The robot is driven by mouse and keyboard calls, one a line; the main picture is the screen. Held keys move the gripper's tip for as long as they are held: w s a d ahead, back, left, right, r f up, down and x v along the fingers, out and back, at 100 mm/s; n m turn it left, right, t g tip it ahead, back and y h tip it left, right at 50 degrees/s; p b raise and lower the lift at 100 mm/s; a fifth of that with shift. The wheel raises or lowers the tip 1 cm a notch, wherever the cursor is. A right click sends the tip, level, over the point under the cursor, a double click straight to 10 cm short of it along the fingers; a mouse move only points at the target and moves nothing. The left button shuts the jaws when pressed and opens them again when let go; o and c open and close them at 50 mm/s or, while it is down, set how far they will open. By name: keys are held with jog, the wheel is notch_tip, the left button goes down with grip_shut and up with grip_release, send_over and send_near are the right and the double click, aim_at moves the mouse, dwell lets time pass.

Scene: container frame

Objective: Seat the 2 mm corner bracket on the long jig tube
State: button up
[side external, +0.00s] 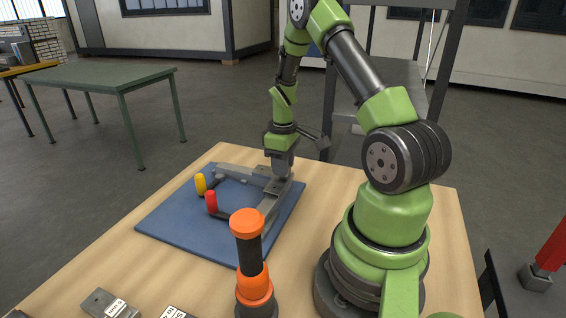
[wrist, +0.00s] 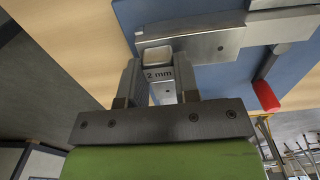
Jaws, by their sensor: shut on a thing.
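My gripper (wrist: 158,85) is shut on the 2 mm corner bracket (wrist: 158,73), a grey metal piece whose "2 mm" label shows between the fingers. In the side external view my gripper (side external: 282,172) points down at the far right corner of a grey metal frame (side external: 272,205), hiding most of the bracket. In the wrist view a pale, open-looking end (wrist: 157,55) sits just beyond the label, beside a grey metal bar (wrist: 220,45). A red-capped end (side external: 211,202) and a yellow-capped end (side external: 200,184) stick out at the left. I cannot tell which is the long jig tube, or whether the bracket is seated.
The frame lies on a blue mat (side external: 170,222) on a wooden table (side external: 125,262). An orange and black upright post (side external: 249,255) stands at the front. A grey labelled block (side external: 110,304) lies at the front left.

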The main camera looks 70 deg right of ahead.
jog(key=shift+f, duration=0.6)
jog(key=o, duration=1.6)
jog(key=shift+r, duration=3.5)
jog(key=w+a+r+m+t, duration=0.1)
jog(key=w+a+r+t, duration=0.1)
jog(key=a+r, duration=0.6)
jog(key=s+a+r+m+t+y, duration=0.1)
jog(key=s+a+r+t, duration=0.1)
jog(key=s+a+r, duration=0.3)
jog(key=s+a+r+m+t+y, duration=0.1)
jog(key=s+a+r+m+t, duration=0.1)
jog(key=s+a+r, duration=0.4)
jog(key=a+t, duration=0.1)
jog(key=a, duration=0.4)
jog(key=shift+s+a, duration=0.15)
jog(key=shift+s, duration=0.1)
